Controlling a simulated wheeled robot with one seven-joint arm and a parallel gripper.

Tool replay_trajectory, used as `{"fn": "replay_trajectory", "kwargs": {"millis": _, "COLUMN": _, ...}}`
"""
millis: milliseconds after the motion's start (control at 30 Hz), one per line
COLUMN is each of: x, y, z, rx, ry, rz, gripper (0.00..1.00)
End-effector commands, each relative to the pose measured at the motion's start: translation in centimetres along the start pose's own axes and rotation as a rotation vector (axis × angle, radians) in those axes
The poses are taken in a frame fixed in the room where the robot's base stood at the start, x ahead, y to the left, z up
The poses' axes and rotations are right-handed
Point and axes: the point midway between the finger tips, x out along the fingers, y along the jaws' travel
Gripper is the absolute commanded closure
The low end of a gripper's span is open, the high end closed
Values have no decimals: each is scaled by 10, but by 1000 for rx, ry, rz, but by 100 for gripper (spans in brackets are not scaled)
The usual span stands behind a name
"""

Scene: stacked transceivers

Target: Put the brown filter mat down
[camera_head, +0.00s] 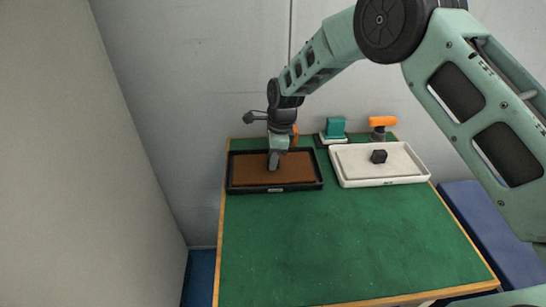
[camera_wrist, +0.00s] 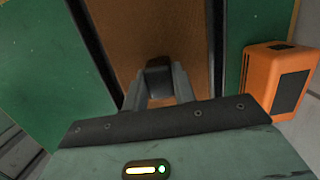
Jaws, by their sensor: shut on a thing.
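The brown filter mat (camera_head: 250,167) lies in a black-rimmed tray (camera_head: 275,188) at the back left of the green table. It looks flat and within the tray's rim. I cannot tell whether it fully rests on the tray floor. My gripper (camera_head: 273,165) points down over the mat's middle. In the wrist view, my gripper (camera_wrist: 158,82) is shut on the dark knob (camera_wrist: 158,66) of the brown filter mat (camera_wrist: 140,28). The knob is hidden by the fingers in the head view.
A white tray (camera_head: 386,183) with a pale mat and black knob (camera_head: 379,156) stands to the right. Behind are a teal-topped object (camera_head: 335,127) and an orange-topped tool (camera_head: 382,122). An orange block (camera_wrist: 272,80) sits near my gripper. The front of the green table (camera_head: 340,245) is clear.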

Motion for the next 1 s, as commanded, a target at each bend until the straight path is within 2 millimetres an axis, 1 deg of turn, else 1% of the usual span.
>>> {"fn": "replay_trajectory", "kwargs": {"millis": 133, "x": 4, "y": 0, "z": 0, "rx": 0, "ry": 0, "rz": 1, "gripper": 100}}
{"fn": "replay_trajectory", "kwargs": {"millis": 167, "x": 3, "y": 0, "z": 0, "rx": 0, "ry": 0, "rz": 0, "gripper": 65}}
{"fn": "replay_trajectory", "kwargs": {"millis": 200, "x": 3, "y": 0, "z": 0, "rx": 0, "ry": 0, "rz": 0, "gripper": 54}}
{"fn": "replay_trajectory", "kwargs": {"millis": 233, "x": 3, "y": 0, "z": 0, "rx": 0, "ry": 0, "rz": 0, "gripper": 52}}
{"fn": "replay_trajectory", "kwargs": {"millis": 467, "x": 3, "y": 0, "z": 0, "rx": 0, "ry": 0, "rz": 1, "gripper": 52}}
{"fn": "replay_trajectory", "kwargs": {"millis": 633, "x": -7, "y": 0, "z": 0, "rx": 0, "ry": 0, "rz": -1, "gripper": 52}}
{"fn": "replay_trajectory", "kwargs": {"millis": 767, "x": -29, "y": -1, "z": 0, "rx": 0, "ry": -1, "rz": -3, "gripper": 52}}
{"fn": "replay_trajectory", "kwargs": {"millis": 1000, "x": -80, "y": -1, "z": 0, "rx": -1, "ry": -1, "rz": -4, "gripper": 52}}
